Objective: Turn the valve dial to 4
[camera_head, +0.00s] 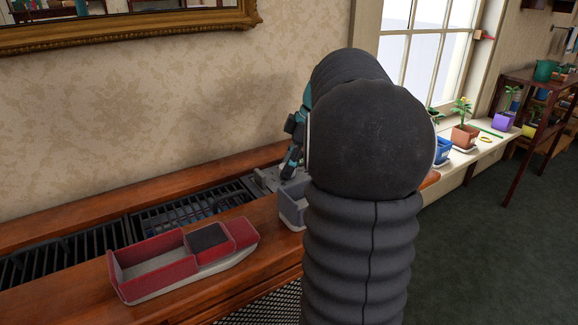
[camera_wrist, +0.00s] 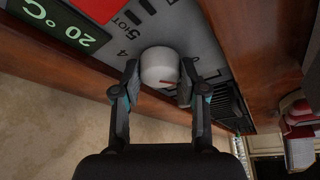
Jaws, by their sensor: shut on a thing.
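The valve dial (camera_wrist: 158,67) is a white round knob on a grey plate (camera_wrist: 205,50) with dark printed numerals, seen in the wrist view. A 4 and a 5 show on the plate to the knob's left. A short red mark is on the knob's lower right part; I cannot tell exactly which numeral it points to. My gripper (camera_wrist: 158,80) is shut on the knob, one finger on each side. In the head view my gripper (camera_head: 290,163) is at the plate's far end, partly hidden by my dark arm, and the dial is hidden.
A green 20 °C display (camera_wrist: 70,25) is beside the dial. Potted plants (camera_head: 464,135) line the window sill at right.

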